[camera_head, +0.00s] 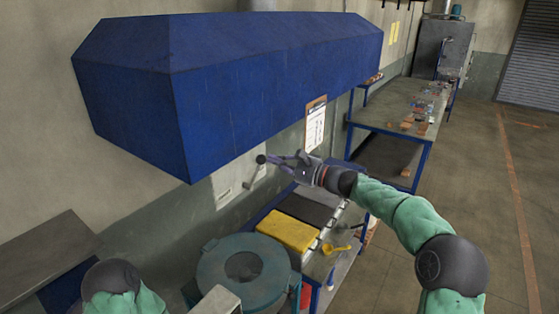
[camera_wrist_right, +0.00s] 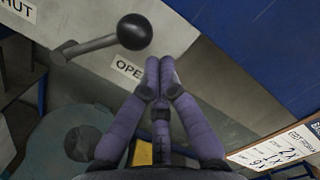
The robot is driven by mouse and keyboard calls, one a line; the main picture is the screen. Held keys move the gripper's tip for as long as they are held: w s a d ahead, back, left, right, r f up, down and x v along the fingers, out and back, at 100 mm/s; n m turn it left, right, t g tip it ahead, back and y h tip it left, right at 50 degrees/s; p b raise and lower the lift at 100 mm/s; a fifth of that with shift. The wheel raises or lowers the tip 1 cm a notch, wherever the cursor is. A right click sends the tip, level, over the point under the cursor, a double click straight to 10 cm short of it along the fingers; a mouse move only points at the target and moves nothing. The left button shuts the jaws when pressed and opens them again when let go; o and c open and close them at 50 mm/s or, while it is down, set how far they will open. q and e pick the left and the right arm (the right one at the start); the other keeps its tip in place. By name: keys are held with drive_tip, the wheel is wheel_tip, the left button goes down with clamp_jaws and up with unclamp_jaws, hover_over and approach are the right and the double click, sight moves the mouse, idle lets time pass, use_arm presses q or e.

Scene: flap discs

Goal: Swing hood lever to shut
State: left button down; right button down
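The hood lever is a grey rod with a black ball knob (camera_head: 261,159), on a pale wall plate (camera_head: 226,190) under the blue hood (camera_head: 240,75). In the right wrist view the rod (camera_wrist_right: 90,45) runs from its pivot at left to the knob (camera_wrist_right: 134,31). The knob is nearer the OPEN label (camera_wrist_right: 128,68) than the SHUT label (camera_wrist_right: 18,8) at the top left corner. My right gripper (camera_wrist_right: 160,62) has its purple fingertips together and empty, below and apart from the knob; it also shows in the head view (camera_head: 282,160). My left gripper is out of view.
A clipboard (camera_head: 315,125) hangs on the wall right of the lever. Below stand a teal round machine (camera_head: 215,265), a yellow box (camera_head: 288,231) and a bench. The hood overhangs the lever. A long workbench (camera_head: 385,115) lies further back; the floor at right is clear.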

idle(0.4)
drive_tip(key=shift+s+a+r+n+b, duration=0.2)
drive_tip(key=shift+r+n+b, duration=0.15)
drive_tip(key=shift+b, duration=0.35)
